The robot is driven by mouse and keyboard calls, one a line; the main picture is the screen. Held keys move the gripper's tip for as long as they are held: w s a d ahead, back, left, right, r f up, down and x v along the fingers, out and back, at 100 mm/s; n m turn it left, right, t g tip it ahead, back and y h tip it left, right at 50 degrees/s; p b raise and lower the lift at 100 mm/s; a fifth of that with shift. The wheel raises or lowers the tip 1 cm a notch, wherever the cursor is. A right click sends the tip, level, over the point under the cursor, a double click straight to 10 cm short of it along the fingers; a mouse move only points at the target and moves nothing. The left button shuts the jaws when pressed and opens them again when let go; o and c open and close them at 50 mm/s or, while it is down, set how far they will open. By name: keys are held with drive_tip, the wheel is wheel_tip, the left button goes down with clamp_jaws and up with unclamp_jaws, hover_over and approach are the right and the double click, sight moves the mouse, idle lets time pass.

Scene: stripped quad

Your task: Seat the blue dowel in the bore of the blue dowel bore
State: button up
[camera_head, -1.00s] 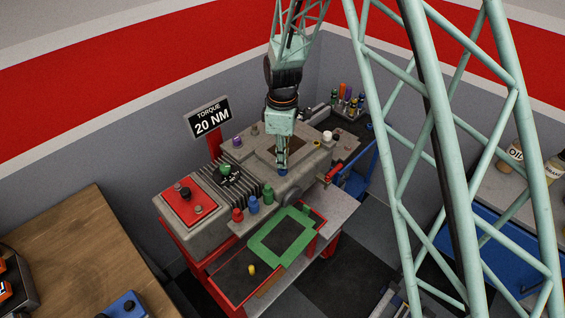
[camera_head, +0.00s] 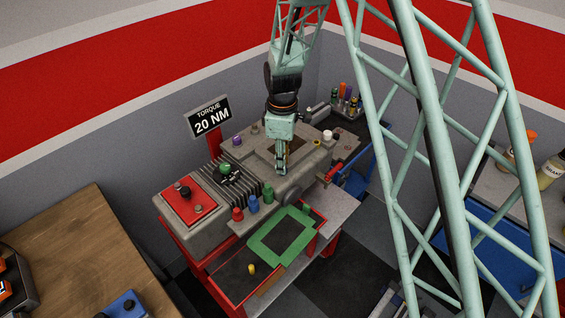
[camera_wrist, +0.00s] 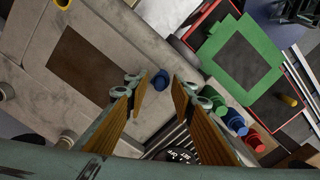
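My gripper (camera_wrist: 159,84) is open, with a wide gap between its two ribbed orange fingers. A short blue dowel (camera_wrist: 161,80) shows between the fingertips in the wrist view, apart from both. It appears to stand upright at the grey block's top. Its bore is hidden beneath it, and I cannot tell how deep it sits. In the head view my gripper (camera_head: 280,172) is low over the block's front part, and I cannot make out the dowel there.
A green frame (camera_head: 262,254) lies in the red-rimmed tray (camera_head: 217,292). A torque sign (camera_head: 209,117) rises behind. The block's dark recess (camera_wrist: 82,66) is left of my fingers.

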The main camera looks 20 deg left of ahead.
drive_tip(key=shift+r, duration=0.2)
wheel_tip(320, 180, up, 12)
idle(1.0)
idle(0.8)
